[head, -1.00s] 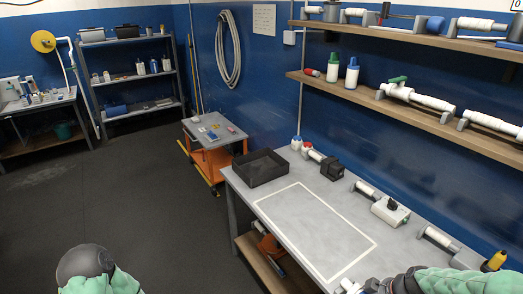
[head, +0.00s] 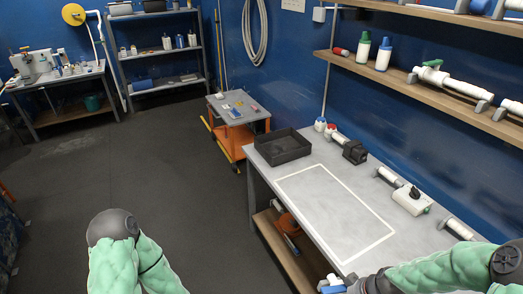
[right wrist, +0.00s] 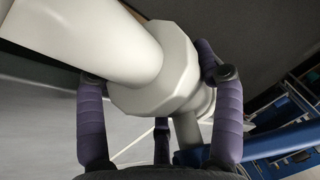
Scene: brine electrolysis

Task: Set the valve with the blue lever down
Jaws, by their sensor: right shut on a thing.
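The valve with the blue lever (head: 331,283) shows at the bottom of the head view, by the front edge of the workbench, partly cut off by the frame. In the right wrist view it is a white pipe body with a wide faceted collar (right wrist: 160,75), and a blue lever (right wrist: 275,146) reaches out to the lower right. My right gripper (right wrist: 156,76) is shut around the white collar, one purple-padded finger on each side. Whether the valve touches the bench is not clear. My left arm shows at the bottom left of the head view, but its gripper is out of frame.
The grey workbench (head: 375,238) has a bare area outlined in white (head: 305,222). A black tray (head: 278,147) is at its far end. A white device (head: 411,201) and pipe pieces stand along the wall side. Wall shelves (head: 440,82) hang above. Floor to the left is clear.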

